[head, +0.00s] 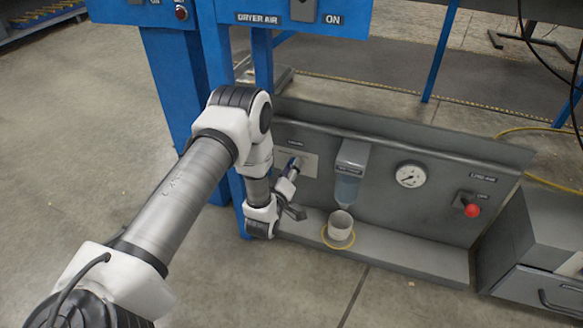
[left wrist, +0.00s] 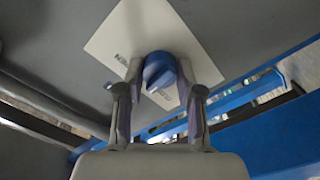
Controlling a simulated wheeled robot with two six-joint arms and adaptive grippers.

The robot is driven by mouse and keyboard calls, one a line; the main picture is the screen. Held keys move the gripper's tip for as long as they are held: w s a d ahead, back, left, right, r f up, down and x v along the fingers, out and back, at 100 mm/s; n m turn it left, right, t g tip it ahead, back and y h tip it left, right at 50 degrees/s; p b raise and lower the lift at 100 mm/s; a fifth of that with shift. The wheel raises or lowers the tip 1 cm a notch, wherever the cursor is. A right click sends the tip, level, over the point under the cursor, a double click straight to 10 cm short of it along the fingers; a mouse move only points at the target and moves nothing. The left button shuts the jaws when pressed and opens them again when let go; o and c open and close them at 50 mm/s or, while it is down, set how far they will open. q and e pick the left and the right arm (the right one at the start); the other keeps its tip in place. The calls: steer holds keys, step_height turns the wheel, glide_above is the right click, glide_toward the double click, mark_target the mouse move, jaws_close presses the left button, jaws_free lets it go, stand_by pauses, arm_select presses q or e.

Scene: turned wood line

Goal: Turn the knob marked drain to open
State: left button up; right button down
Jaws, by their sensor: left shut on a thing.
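The blue knob (left wrist: 157,69) sits on a white plate on the grey panel in the left wrist view. My left gripper (left wrist: 160,78) has its two fingers on either side of the knob and is shut on it. In the head view my left gripper (head: 294,164) reaches the white plate (head: 309,164) at the panel's left end, and covers the knob there. My right gripper is not in view.
Right of the plate are a clear-bowled filter unit (head: 348,175) over a white cup (head: 340,225), a gauge (head: 410,175) and a red-knobbed valve (head: 471,208). A blue post (head: 176,80) stands left of the panel. Concrete floor lies open in front.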

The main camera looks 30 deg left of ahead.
arm_select(q)
steer(key=m+p, duration=0.5)
steer(key=p, duration=0.1)
steer(key=shift+r+m, duration=0.2)
steer(key=shift+m, duration=0.2)
steer(key=shift+m+p, duration=1)
steer(key=shift+m, duration=0.2)
steer(key=shift+f+m+p, duration=0.2)
steer(key=shift+m+p, duration=0.5)
steer(key=shift+m, duration=0.4)
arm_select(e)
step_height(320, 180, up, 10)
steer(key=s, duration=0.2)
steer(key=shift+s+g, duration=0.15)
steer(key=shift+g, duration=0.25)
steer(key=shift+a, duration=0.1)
arm_select(q)
steer(key=o, duration=1.1)
steer(key=shift+o, duration=0.2)
steer(key=shift+s, duration=0.15)
